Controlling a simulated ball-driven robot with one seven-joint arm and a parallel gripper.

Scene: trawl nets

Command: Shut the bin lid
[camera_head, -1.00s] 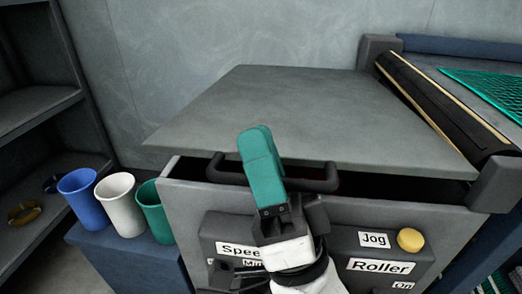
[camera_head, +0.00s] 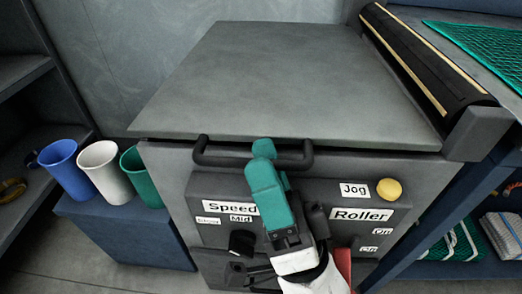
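The bin lid (camera_head: 285,75) is a flat grey panel. It lies down over the top of the grey bin (camera_head: 170,185), with no open gap visible along its front edge. A dark bar handle (camera_head: 220,159) runs along the front, just below that edge. My gripper (camera_head: 264,160), with teal fingers, is at the middle of the handle. One fingertip shows behind the other, and they hide part of the bar. I cannot tell whether they are shut on it or only resting against it.
The bin front carries a control panel with Speed and Roller labels and a yellow Jog button (camera_head: 389,189). Blue (camera_head: 64,170), white (camera_head: 106,172) and green (camera_head: 140,177) cups stand at left. A black roller (camera_head: 430,65) and green net (camera_head: 485,47) are at right.

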